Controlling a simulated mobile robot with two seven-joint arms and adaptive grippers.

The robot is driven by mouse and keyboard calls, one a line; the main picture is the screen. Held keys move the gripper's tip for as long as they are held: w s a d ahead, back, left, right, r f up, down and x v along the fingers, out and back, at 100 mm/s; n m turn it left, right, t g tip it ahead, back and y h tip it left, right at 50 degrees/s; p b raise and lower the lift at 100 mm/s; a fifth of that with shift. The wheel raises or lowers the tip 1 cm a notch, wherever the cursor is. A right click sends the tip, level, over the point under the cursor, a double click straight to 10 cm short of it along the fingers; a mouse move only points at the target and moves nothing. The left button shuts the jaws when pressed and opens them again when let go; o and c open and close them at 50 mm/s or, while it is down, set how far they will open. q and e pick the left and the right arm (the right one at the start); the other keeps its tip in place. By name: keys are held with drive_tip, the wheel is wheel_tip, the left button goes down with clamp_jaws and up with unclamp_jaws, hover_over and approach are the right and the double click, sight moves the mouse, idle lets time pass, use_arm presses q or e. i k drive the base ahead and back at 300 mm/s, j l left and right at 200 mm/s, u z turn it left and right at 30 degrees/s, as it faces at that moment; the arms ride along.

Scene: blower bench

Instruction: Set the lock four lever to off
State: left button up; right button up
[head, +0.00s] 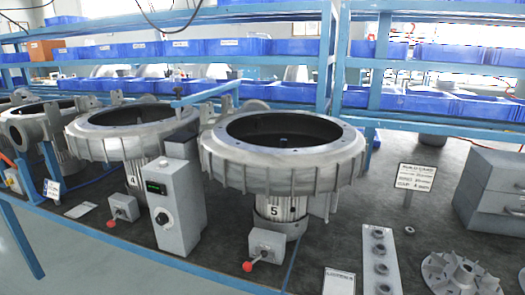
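Several small grey boxes with red-ball levers stand near the bench's front edge. One lever box (265,244) is below the blower marked 5 (274,211), and its red ball (247,266) points down and left. Another lever box (124,207) is in front of the middle blower (130,130), with its red ball (111,223) also down and left. A third box (13,179) is partly visible at the far left. Neither gripper is in view.
A tall grey control box (178,207) with a green display and a knob stands between two lever boxes. At right are a sign (416,178), a grey case (490,190) and a finned impeller (460,275). Blue shelving (330,70) with bins runs behind.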

sight(110, 224)
drive_tip(key=u, duration=1.3)
